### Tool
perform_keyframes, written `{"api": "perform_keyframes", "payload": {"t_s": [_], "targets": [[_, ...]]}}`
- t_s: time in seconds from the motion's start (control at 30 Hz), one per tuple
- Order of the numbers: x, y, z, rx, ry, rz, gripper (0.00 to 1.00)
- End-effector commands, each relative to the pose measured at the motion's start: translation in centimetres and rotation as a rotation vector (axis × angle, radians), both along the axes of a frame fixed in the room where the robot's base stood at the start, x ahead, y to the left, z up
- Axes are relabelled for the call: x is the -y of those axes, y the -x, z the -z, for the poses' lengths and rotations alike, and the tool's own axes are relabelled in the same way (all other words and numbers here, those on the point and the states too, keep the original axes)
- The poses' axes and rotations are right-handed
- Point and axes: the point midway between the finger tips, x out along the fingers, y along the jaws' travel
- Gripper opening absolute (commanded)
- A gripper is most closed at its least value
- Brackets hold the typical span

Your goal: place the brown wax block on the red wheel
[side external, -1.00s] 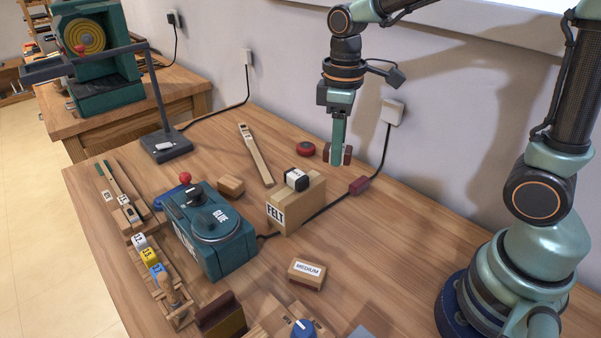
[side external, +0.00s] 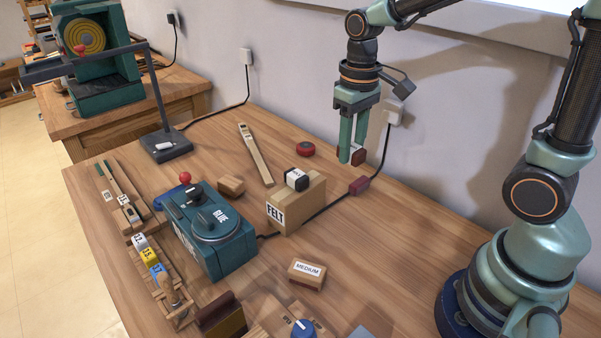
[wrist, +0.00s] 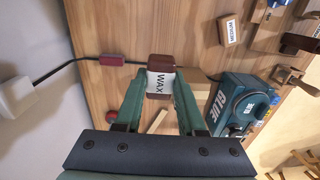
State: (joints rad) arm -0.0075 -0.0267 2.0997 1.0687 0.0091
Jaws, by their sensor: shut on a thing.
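My gripper (side external: 352,155) is shut on the brown wax block (side external: 359,156) and holds it above the back of the bench. In the wrist view, the block (wrist: 160,61) sits between both fingertips, and its white WAX label faces the camera. The red wheel (side external: 306,149), a small round red disc with a dark centre, lies on the bench to the left of the block in the side view. In the wrist view the wheel (wrist: 110,115) shows beside the left finger, partly hidden. The block and wheel are apart.
A FELT box (side external: 300,205) with a black-and-white block on it stands left of my gripper. A cable with a red inline switch (side external: 359,185) runs below. The teal GLUE machine (side external: 212,235) stands farther left. A MEDIUM block (side external: 307,273) lies in front. The bench around the wheel is mostly clear.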

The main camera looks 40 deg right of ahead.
Motion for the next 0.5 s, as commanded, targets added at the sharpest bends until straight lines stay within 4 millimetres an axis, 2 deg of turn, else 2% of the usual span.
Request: {"api": "perform_keyframes", "payload": {"t_s": [0.3,0.4,0.5], "targets": [[-6.8,-1.9,-1.7,0.001,0.0,-0.009,0.0],[-8.3,-2.1,-1.9,-0.001,0.0,-0.005,0.0],[-8.8,-2.1,-1.1,-0.003,0.001,-0.002,0.0]]}}
